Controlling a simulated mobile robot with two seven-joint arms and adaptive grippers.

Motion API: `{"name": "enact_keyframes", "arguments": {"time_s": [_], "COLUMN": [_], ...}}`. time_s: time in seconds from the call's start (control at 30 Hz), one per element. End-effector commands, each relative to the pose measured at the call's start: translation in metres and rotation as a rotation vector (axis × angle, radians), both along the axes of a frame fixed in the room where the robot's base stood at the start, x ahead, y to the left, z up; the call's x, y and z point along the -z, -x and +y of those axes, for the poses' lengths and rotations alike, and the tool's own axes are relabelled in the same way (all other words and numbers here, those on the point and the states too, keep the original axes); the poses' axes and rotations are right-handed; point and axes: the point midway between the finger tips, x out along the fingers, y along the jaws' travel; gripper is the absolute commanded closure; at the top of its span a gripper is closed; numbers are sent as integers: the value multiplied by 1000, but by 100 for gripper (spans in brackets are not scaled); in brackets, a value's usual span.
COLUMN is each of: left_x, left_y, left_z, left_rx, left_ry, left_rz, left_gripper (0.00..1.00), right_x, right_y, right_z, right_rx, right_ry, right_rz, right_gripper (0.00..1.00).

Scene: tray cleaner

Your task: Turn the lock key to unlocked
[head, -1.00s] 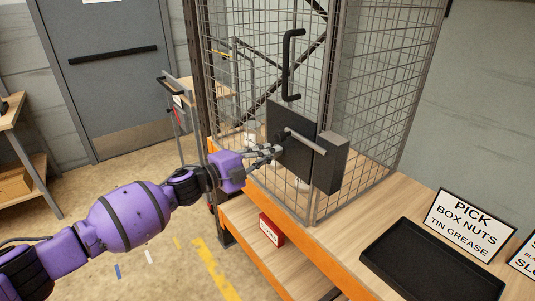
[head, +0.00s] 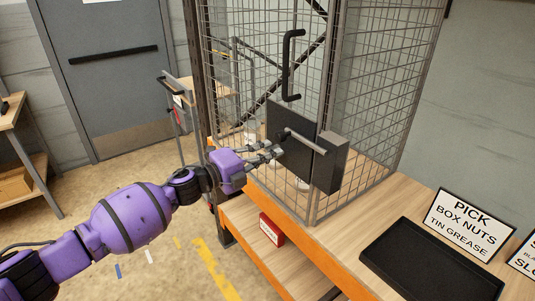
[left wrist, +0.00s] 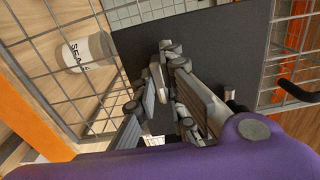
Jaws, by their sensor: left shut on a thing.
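The lock is on a black plate (head: 290,122) on the mesh cage door, with a dark box (head: 331,165) at its right and a grey bar (head: 306,141) across them. My left gripper (head: 279,150) is at the left part of the plate. Its fingertips (left wrist: 170,56) are close together against the plate in the left wrist view. It is shut on the lock key, which is small, dark and mostly hidden by the fingers, so its angle cannot be read. My right gripper is in neither view.
A black door handle (head: 290,65) stands above the plate. The mesh cage (head: 385,75) rises from a wooden bench with an orange edge. A black tray (head: 430,262) and a sign (head: 470,222) are at the right. A white labelled container (left wrist: 85,52) stands behind the mesh.

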Motion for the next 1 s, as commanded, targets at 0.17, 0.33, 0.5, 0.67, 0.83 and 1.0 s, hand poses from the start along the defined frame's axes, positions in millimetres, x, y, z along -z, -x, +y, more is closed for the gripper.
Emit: {"name": "enact_keyframes", "arguments": {"time_s": [0.17,0.33,0.5,0.67,0.83,1.0], "left_x": [0,0,0,1,2,2], "left_y": [0,0,0,4,22,45], "left_z": [0,0,0,8,32,62], "left_rx": [-1,0,0,-2,-2,-2], "left_ry": [-3,-3,-1,-2,-3,-4], "left_rz": [-3,-2,0,0,1,2], "left_gripper": [82,71,71,71,71,71], "right_x": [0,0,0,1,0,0], "right_y": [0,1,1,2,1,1], "right_z": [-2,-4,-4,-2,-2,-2], "right_rx": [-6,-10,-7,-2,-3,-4], "right_ry": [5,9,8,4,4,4], "right_rz": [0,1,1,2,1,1], "right_gripper": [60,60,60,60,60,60]}}
